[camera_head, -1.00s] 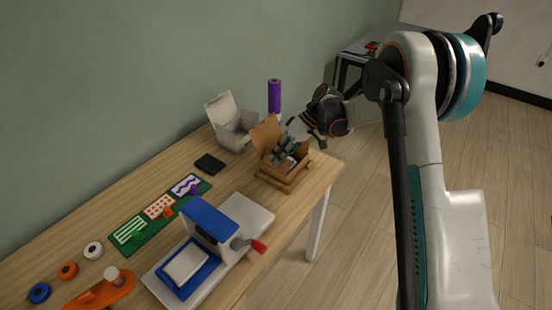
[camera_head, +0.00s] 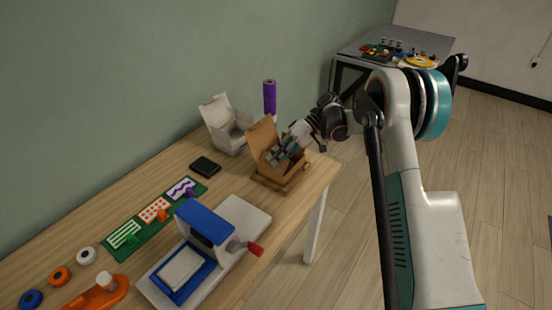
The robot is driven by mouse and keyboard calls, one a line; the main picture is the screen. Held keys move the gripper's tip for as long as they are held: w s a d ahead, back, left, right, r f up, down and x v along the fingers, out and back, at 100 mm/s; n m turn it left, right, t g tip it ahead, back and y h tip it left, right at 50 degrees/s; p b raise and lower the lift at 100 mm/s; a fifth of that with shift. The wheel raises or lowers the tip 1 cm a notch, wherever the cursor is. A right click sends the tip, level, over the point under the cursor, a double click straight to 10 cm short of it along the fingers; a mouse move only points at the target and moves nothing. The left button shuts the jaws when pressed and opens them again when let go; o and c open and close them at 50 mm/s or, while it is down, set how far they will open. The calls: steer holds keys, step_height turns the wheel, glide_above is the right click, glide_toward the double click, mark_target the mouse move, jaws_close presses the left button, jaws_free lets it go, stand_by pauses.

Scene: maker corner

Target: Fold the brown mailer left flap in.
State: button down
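The brown mailer (camera_head: 268,178) is a small cardboard box near the far right end of the wooden table. Its tall back lid (camera_head: 262,137) stands up. My gripper (camera_head: 273,157) reaches in from the right, tilted down, with its fingers over the box opening in front of the lid. The fingers and wrist hide most of the opening, so I cannot make out the left flap. The view is too small to tell whether the fingers touch the cardboard or how wide they are spread.
A white open box (camera_head: 228,133) and a purple roll (camera_head: 270,97) stand behind the mailer. A black square item (camera_head: 205,167) lies to its left. A blue and white press (camera_head: 208,222) with a red-tipped lever stands nearer. The wooden table (camera_head: 283,219) is bare between press and mailer.

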steer(key=c, duration=1.9)
jaws_free()
steer(key=shift+d, duration=0.1)
steer(key=v, duration=1.2)
